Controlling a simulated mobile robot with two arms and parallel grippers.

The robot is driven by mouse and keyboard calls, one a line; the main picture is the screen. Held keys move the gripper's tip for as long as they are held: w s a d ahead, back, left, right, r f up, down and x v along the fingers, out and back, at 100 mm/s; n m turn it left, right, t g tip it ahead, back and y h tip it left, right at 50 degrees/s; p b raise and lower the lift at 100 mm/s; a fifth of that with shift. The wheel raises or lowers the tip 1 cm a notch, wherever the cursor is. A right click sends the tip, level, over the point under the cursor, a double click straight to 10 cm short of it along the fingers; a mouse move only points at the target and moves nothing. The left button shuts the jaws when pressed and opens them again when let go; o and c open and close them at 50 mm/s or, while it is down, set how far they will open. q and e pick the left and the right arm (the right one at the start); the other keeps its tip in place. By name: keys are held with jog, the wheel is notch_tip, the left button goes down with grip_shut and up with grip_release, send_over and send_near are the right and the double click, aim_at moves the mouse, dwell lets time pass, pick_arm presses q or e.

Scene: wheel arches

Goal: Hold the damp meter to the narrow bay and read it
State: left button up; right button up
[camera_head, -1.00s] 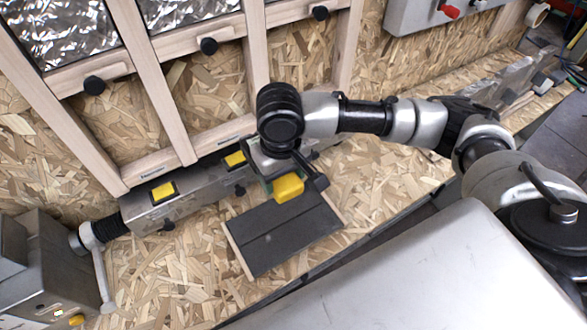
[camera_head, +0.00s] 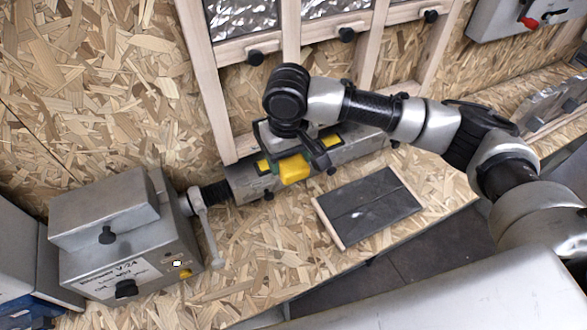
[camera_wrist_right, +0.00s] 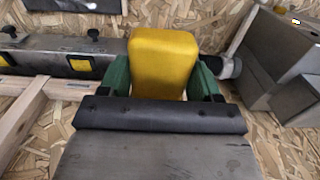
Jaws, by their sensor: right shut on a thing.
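My right gripper (camera_head: 292,152) is shut on a yellow block-shaped thing (camera_head: 294,169), which I take to be the damp meter. The wrist view shows its yellow body (camera_wrist_right: 163,62) between the green finger pads; no readout faces that camera. The gripper holds it in front of the metal rail (camera_head: 345,150) at the foot of the wooden stud frame. The bays (camera_head: 254,92) lie behind and above, with foil in their upper parts. I cannot tell which bay is the narrow one. The meter appears apart from the wall. My left gripper is out of view.
A grey machine box (camera_head: 125,235) with a lever (camera_head: 204,225) stands at the left end of the rail. A dark panel (camera_head: 370,207) lies on the chipboard bench to the right. Black knobs (camera_head: 346,34) stick out from the frame's crosspieces. A grey switch box (camera_head: 520,18) hangs at upper right.

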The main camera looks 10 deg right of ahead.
jog(key=shift+w+a+f+b, duration=0.2)
jog(key=shift+w+f+b, duration=0.1)
jog(key=shift+w+b, duration=0.3)
jog(key=w, duration=0.1)
jog(key=w+p, duration=0.1)
jog(key=w+a, duration=0.1)
jog(key=shift+r, duration=0.4)
jog(key=shift+w+a, duration=0.1)
jog(key=shift+w, duration=0.3)
jog(key=shift+w+a+p, duration=0.1)
jog(key=shift+w+p, duration=0.25)
jog(key=shift+w, duration=0.6)
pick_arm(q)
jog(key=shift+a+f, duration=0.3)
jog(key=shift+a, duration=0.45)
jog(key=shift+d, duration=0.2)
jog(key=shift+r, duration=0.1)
pick_arm(e)
jog(key=shift+w, duration=0.25)
pick_arm(q)
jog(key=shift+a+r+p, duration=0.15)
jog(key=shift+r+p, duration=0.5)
jog(key=shift+p, duration=0.05)
